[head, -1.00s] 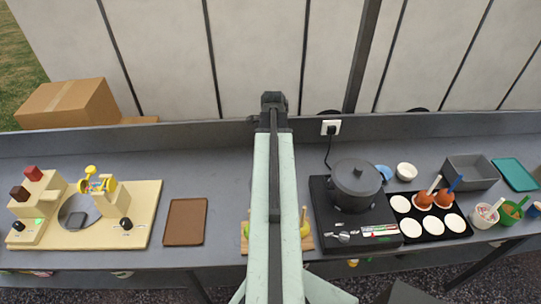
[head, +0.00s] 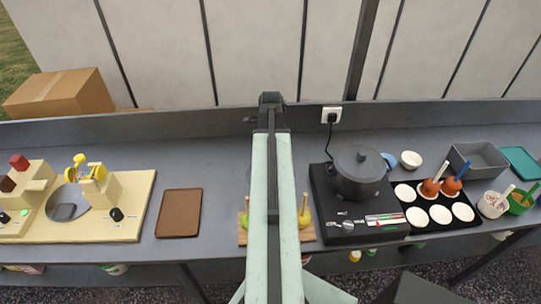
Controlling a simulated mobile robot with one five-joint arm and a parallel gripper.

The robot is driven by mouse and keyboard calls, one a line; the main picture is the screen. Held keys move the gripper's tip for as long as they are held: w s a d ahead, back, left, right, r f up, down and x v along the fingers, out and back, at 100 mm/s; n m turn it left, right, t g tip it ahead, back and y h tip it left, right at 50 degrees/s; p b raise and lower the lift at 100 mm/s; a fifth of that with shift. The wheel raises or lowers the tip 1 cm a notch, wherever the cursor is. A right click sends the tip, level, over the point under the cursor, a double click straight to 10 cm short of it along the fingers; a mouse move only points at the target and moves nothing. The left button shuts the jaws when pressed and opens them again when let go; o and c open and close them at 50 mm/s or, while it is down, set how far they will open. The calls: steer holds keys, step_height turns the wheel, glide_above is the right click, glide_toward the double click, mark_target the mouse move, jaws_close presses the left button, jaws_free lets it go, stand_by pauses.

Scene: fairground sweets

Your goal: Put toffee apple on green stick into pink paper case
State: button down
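Two orange-brown toffee apples stand in the black tray (head: 402,209) at right: one has a white stick (head: 430,187), the other a blue stick (head: 451,186). I cannot make out a toffee apple on a green stick, nor a pink paper case. On a wooden board (head: 308,234), partly hidden by my arm, stands a yellow round thing (head: 304,217) with a pale stick; a yellow-green one (head: 245,217) peeks out left of the arm. My pale green arm fills the middle of the view. My gripper does not show; the arm hides what lies behind it.
A dark pot (head: 358,178) stands on a black stove. Further right are a white bowl (head: 411,160), a grey crate (head: 480,170), a teal tray (head: 519,160) and small tubs. A brown tray (head: 180,213) and a cream machine (head: 132,209) are left. Counter around the brown tray is clear.

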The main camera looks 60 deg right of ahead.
steer(key=shift+f, duration=0.25)
steer(key=c, duration=1.4)
jaws_free()
steer(key=shift+r, duration=0.15)
step_height(320, 180, up, 8)
steer(key=p, duration=0.7)
steer(key=shift+p, duration=0.35)
steer(key=shift+f, duration=0.25)
